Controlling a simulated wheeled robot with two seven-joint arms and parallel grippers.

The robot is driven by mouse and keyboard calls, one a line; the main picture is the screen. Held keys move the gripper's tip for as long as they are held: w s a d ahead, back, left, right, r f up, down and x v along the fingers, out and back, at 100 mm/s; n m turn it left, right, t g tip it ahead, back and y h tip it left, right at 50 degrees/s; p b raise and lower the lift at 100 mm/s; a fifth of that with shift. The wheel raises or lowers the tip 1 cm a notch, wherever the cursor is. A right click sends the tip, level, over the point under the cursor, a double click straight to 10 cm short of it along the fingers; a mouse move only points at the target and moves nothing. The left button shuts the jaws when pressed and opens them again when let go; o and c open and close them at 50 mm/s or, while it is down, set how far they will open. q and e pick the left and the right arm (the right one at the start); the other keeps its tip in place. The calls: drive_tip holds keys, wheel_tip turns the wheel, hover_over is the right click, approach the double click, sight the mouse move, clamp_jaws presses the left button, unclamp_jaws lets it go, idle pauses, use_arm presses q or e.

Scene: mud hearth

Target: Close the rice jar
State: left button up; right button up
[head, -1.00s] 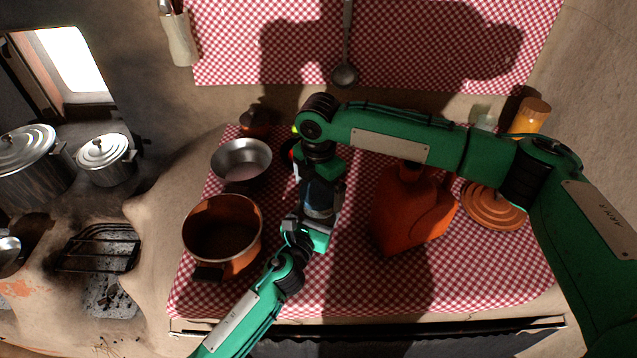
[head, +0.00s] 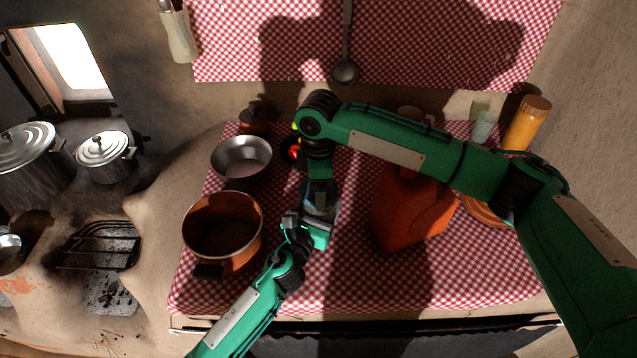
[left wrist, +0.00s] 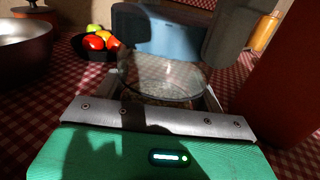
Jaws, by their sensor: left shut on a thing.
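The rice jar (left wrist: 165,78) is clear glass and stands upright between the fingers of my left gripper (left wrist: 168,98) in the left wrist view. My left gripper is shut on it and also shows in the head view (head: 316,217), low over the cloth. A blue lid (left wrist: 172,38) is at the top of the jar; whether it is fully seated I cannot tell. My right gripper (left wrist: 182,30) reaches down from above, with dark fingers on both sides of the lid. Whether they grip it is unclear. In the head view my right gripper (head: 320,188) mostly hides the jar.
An orange pot (head: 222,270) and a metal bowl (head: 241,158) stand left of the jar. Fruit (head: 294,152) lies behind it. A large orange-red jug (head: 408,215) stands close on the right. Free checkered cloth (head: 340,290) lies in front.

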drive_tip(key=shift+m, duration=0.8)
drive_tip(key=o, duration=1)
drive_tip(key=shift+o, duration=0.2)
drive_tip(key=shift+r, duration=2.25)
wheel_tip(320, 180, up, 12)
